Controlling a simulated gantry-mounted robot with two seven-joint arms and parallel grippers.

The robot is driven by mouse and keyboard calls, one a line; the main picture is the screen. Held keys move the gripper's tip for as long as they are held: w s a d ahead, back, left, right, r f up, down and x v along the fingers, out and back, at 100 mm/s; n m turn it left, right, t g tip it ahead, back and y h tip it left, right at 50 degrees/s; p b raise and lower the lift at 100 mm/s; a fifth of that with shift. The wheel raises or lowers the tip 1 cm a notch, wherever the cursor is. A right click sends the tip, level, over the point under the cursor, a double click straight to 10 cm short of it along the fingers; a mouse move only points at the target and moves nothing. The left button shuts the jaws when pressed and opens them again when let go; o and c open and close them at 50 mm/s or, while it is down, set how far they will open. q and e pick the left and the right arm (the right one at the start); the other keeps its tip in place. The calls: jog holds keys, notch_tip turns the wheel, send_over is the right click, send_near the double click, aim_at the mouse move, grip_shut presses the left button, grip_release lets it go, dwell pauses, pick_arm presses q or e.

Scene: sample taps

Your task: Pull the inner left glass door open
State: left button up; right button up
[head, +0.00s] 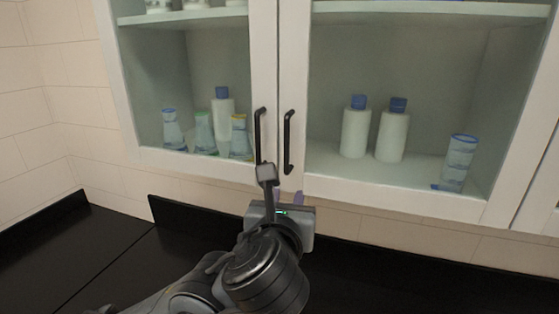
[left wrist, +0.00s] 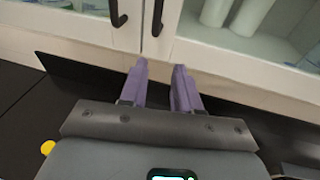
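Two white-framed glass doors meet in the middle of the head view: a left one (head: 263,60) and a right one (head: 293,60). Each has a black bar handle, the left handle (head: 258,137) and the right handle (head: 288,142). Both doors look shut. My left gripper (head: 287,197) is just below the doors' bottom edge, with its purple fingertips apart and empty. In the left wrist view, the fingers (left wrist: 161,75) point toward the doors. The lower ends of the left handle (left wrist: 118,15) and right handle (left wrist: 157,17) show beyond them. My right gripper is out of view.
White bottles with blue caps (head: 355,128) and several smaller containers (head: 204,133) stand behind the glass. A black countertop (head: 110,240) with a raised back edge lies below the cabinet. Another door frame (head: 540,190) begins at the far right.

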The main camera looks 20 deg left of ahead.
pick_arm(q)
jog(key=t, duration=0.2)
send_near(286, 142)
jog(key=shift+y, duration=0.3)
jog(key=p+x, duration=0.1)
jog(key=x, duration=0.8)
jog(key=shift+w+d+r+p, duration=0.1)
jog(key=shift+d+p, duration=0.05)
jog(key=shift+p, duration=0.2)
jog(key=shift+w, duration=0.65)
grip_shut()
